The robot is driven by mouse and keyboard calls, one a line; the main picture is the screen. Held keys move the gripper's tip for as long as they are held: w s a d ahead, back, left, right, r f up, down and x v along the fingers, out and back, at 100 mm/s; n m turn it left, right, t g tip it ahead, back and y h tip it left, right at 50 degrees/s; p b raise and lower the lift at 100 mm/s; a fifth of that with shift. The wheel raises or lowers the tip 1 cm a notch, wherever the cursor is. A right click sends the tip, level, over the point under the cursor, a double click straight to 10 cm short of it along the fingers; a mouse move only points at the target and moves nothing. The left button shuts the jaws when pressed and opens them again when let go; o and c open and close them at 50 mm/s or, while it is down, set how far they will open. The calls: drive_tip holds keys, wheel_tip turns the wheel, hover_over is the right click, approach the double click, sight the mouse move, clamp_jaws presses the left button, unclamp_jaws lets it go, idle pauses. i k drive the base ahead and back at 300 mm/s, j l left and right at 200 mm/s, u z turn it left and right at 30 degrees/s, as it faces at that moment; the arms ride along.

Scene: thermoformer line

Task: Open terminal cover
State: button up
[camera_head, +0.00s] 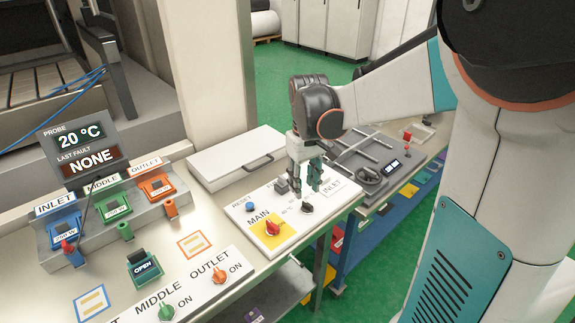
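A flat white cover (222,152) with a dark handle on its front edge lies closed at the back of the bench, beside the white pillar. It looks like the terminal cover, though no label on it is readable. My gripper (304,182) points down over the white control panel (247,214), to the right of the cover and apart from it. Its two fingers appear spread with a gap between them, and nothing shows between them. The gripper hides part of the panel near the INLET label.
The panel carries a red MAIN switch (272,228), a blue RESET button (250,206) and a black knob (307,207). Blue, green and orange connector blocks (113,207) and a display (85,155) stand at left. A side bench (395,165) holds a tray and a meter.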

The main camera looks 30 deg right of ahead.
sight(213, 164)
drive_tip(key=z, duration=0.35)
drive_tip(key=i+j+z, duration=0.45)
drive_tip(key=j, duration=0.4)
drive_tip(key=i+l, duration=0.05)
drive_tip(key=i, duration=0.05)
